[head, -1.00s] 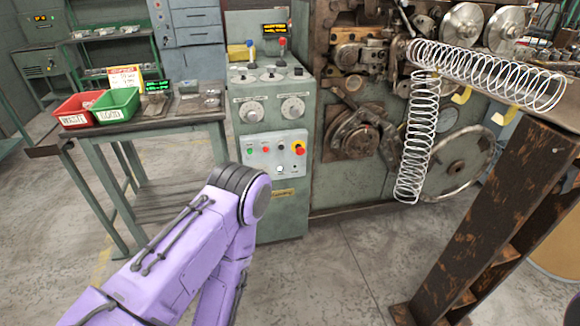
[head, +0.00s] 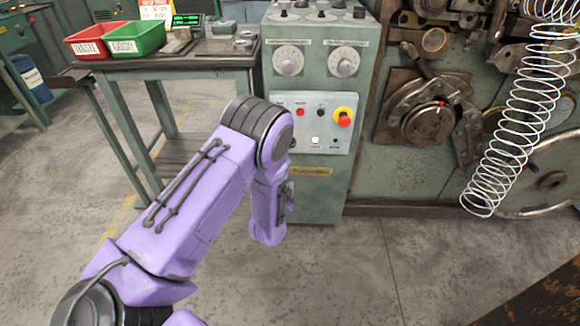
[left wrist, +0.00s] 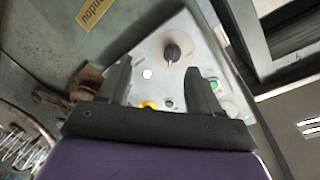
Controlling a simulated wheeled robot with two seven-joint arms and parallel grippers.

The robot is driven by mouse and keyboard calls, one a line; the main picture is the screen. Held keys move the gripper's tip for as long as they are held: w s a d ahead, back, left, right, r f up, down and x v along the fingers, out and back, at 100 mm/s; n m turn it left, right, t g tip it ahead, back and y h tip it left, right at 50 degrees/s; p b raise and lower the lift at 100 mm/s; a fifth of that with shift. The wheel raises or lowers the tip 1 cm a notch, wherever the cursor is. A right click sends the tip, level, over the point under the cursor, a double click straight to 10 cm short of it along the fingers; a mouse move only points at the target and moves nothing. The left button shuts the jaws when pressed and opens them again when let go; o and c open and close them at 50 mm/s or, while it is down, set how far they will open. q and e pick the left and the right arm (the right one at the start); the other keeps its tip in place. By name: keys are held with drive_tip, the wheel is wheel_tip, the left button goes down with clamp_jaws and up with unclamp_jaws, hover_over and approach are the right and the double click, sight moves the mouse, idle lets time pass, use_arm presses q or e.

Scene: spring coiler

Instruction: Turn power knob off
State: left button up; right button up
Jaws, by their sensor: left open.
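The control panel (head: 325,147) is a light plate on the front of the green cabinet, with buttons and a red-and-yellow emergency knob (head: 344,118). My left arm covers its lower left part in the head view. In the left wrist view, a black rotary knob (left wrist: 172,50) with a pale pointer mark sits on the panel (left wrist: 205,50). It appears beyond the fingertips, roughly between them. My left gripper (left wrist: 159,67) is open and empty, facing the panel. Its fingers are hidden in the head view. I cannot see my right gripper.
Two dials (head: 289,62) are above the panel. A worktable (head: 230,55) with a red bin (head: 88,40) and green bin (head: 135,40) stands left. The coiler (head: 425,115) and a hanging spring (head: 520,125) are right. The floor in front is clear.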

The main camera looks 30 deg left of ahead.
use_arm(q)
drive_tip(key=w+a+r, duration=0.1)
drive_tip(key=w+a, duration=0.1)
drive_tip(key=w, duration=0.4)
drive_tip(key=w+a+r+m+t+b, duration=0.1)
drive_tip(key=w+a, duration=0.2)
drive_tip(key=w, duration=0.3)
drive_tip(key=shift+w+r+t+y, duration=0.3)
use_arm(e)
wheel_tip(320, 180, down, 3)
drive_tip(key=shift+r, duration=0.1)
use_arm(q)
drive_tip(key=shift+a, duration=0.1)
drive_tip(key=c, duration=1)
drive_tip(key=shift+c, duration=0.2)
